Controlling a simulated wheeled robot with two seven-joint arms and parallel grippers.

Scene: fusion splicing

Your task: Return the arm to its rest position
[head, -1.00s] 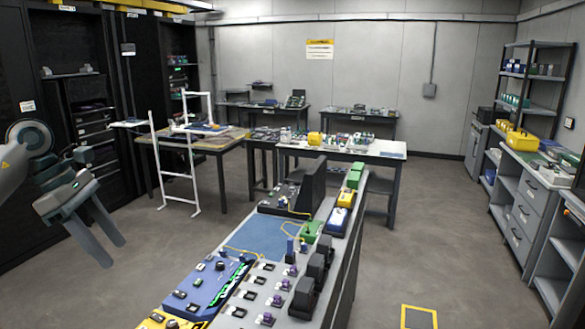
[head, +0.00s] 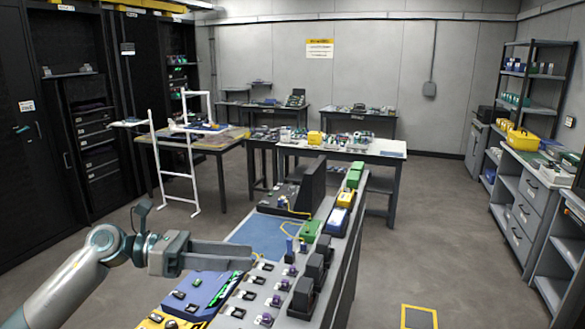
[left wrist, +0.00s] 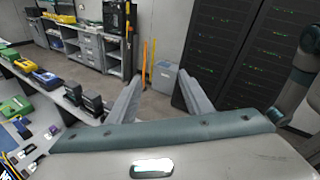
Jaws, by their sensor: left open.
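My left gripper (head: 249,253) is at the lower left of the head view, its fingers pointing right. It appears in front of the blue panel (head: 207,288) and the workbench, and I cannot tell how high it is above them. In the left wrist view the gripper (left wrist: 161,84) is open, its two grey fingers spread with nothing between them. My right gripper is in neither view. Part of an arm link, apparently mine, shows at the right of the left wrist view.
The long workbench carries a blue mat (head: 262,236), several black devices (head: 304,296) and small purple-topped parts. A white frame (head: 176,160) stands by a side table. Black server racks (left wrist: 262,60) line a wall.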

